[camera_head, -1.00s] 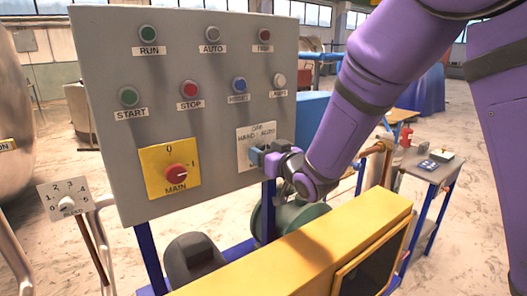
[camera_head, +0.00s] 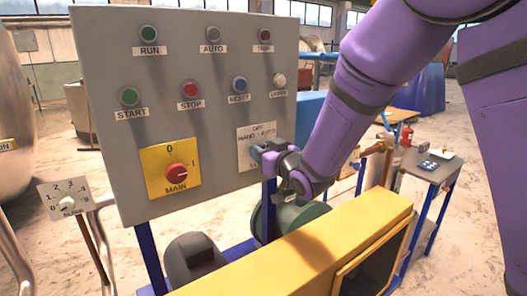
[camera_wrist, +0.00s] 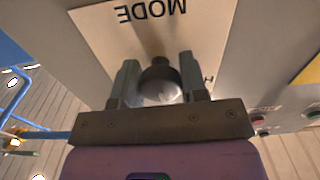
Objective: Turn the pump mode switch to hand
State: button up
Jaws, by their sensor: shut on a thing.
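The pump mode switch is a dark round knob (camera_wrist: 160,82) on a pale plate (camera_wrist: 105,30) lettered MODE, which appears upside down in the wrist view. In the head view the plate (camera_head: 256,135), lettered OFF and HAND, sits at the lower right of the grey control panel (camera_head: 215,125). My gripper (camera_wrist: 160,80) has one finger on each side of the knob and is shut on it. In the head view my gripper (camera_head: 262,153) covers the knob and the plate's lower right, so the knob's pointing direction is hidden.
The red main switch (camera_head: 176,172) on its yellow plate is left of the mode plate. Several lamps and buttons, such as the red stop button (camera_head: 190,89), are above. A yellow cabinet (camera_head: 300,245) stands in front below my arm. A side table (camera_head: 432,168) is at right.

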jog(key=n, duration=0.4)
jog(key=shift+n, duration=2.3)
jog(key=o, duration=0.9)
jog(key=shift+d, duration=0.1)
jog(key=v, duration=1)
jog(key=shift+s+d, duration=0.25)
jog(key=shift+s, duration=0.1)
